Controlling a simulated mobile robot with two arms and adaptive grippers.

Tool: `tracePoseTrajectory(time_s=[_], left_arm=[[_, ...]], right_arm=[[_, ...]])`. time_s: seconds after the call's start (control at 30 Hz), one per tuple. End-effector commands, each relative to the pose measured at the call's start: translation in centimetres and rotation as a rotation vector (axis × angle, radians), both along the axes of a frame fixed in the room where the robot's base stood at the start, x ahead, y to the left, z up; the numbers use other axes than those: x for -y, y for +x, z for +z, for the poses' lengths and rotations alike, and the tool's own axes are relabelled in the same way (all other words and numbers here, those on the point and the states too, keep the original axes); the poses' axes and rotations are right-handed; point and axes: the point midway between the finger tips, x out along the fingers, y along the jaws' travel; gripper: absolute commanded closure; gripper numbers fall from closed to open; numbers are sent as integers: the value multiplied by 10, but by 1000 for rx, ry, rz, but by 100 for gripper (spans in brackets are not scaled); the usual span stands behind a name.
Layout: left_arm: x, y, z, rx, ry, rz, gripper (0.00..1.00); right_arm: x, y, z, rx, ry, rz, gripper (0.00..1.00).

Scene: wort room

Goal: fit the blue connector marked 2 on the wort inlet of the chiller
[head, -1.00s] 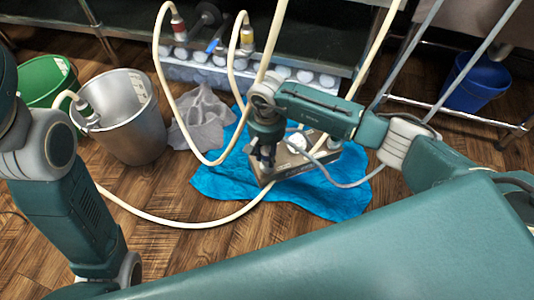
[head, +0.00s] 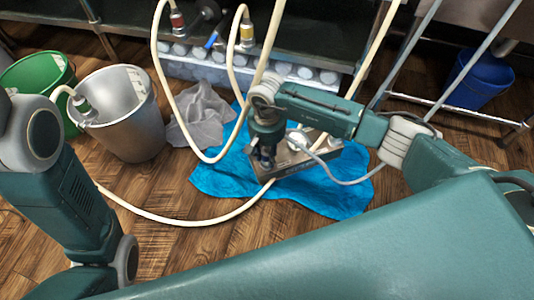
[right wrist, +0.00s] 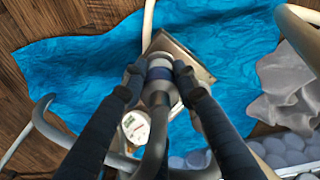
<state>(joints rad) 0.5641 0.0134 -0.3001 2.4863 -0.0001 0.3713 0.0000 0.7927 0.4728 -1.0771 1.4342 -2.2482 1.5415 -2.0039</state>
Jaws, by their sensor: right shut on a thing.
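My right gripper (head: 264,160) points down at the left end of the chiller (head: 290,162), a small metal block lying on a blue cloth. In the right wrist view, my right gripper (right wrist: 160,78) is shut on the blue connector (right wrist: 160,73), a pale fitting with a dark blue band and a hose behind it. The connector stands over the chiller's metal face (right wrist: 192,60). The wort inlet is hidden beneath it, so I cannot tell whether they touch. The mark 2 is not readable. My left arm shows at the left, but its gripper is out of view.
The blue cloth (head: 215,182) lies on the wooden floor. A round white gauge (right wrist: 135,126) sits beside the connector. A metal bucket (head: 130,135), green bucket (head: 35,75) and grey rag (head: 200,115) are left. Cream hoses (head: 170,219) loop around. A blue bucket (head: 480,78) stands right.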

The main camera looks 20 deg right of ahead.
Motion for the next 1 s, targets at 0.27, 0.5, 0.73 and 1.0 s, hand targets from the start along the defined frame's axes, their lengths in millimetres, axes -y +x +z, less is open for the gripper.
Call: tracePoseTrajectory(time_s=[0.27,0.5,0.73,1.0], left_arm=[[0,-8,0,22,0,0,60],[0,-11,3,33,-1,-1,60],[-1,-9,2,24,-4,-1,60],[-1,-9,2,25,-2,-1,60]], right_arm=[[0,0,-6,1,0,0,100],[0,0,-5,0,0,0,49],[0,0,-3,1,0,0,49],[1,2,40,5,0,1,49]])
